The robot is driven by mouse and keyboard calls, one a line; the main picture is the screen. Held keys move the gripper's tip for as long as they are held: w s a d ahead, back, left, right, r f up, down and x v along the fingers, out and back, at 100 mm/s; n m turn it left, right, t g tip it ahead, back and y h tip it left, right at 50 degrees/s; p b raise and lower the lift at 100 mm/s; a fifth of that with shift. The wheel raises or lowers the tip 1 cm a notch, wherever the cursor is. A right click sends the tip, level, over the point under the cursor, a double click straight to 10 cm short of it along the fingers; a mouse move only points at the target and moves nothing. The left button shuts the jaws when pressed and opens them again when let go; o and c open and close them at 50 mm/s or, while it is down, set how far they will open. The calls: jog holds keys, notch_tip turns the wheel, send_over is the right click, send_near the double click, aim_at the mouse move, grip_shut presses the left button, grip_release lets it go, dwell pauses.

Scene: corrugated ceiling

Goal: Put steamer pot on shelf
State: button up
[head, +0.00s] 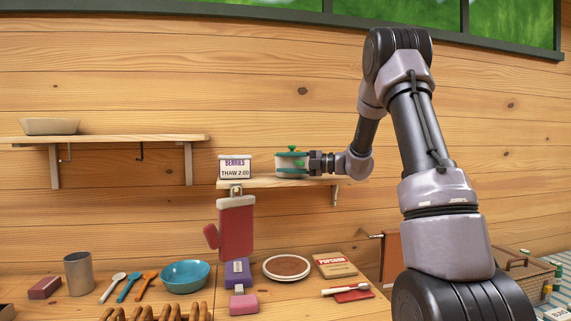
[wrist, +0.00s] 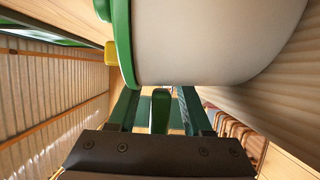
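The steamer pot (head: 291,165) is white with a green lid and knob. In the head view it is upright at the right part of the small wall shelf (head: 262,183), its base at the shelf top. In the wrist view its pale wall (wrist: 210,40) and green rim fill the upper part. My gripper (head: 312,163) is at the pot's right side. In the wrist view my gripper's two fingers (wrist: 159,108) stand apart on both sides of a green handle, with gaps visible beside it. The pot's far side is hidden.
A red mitt (head: 236,228) hangs below. A longer shelf (head: 110,140) at left holds a beige bowl (head: 50,126). The counter below holds a blue bowl (head: 185,276), a plate (head: 287,267) and utensils.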

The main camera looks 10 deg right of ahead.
jog(key=shift+d+r, duration=0.15)
jog(key=v, duration=1.1)
jog(key=s+a+n+g+h, duration=0.2)
jog(key=s+a+n+h, duration=0.25)
jog(key=s+n, duration=0.5)
jog(key=s+a+n+g+h, duration=0.3)
jog(key=s+a+n, duration=0.2)
jog(key=s+n, duration=0.45)
jog(key=s+d+n+t+h, duration=0.4)
jog(key=s+n+h, duration=0.3)
jog(key=s+n, duration=0.5)
jog(key=shift+d+n+t, duration=0.25)
jog(key=shift+n+t, duration=0.35)
jog(key=shift+n, duration=2.2)
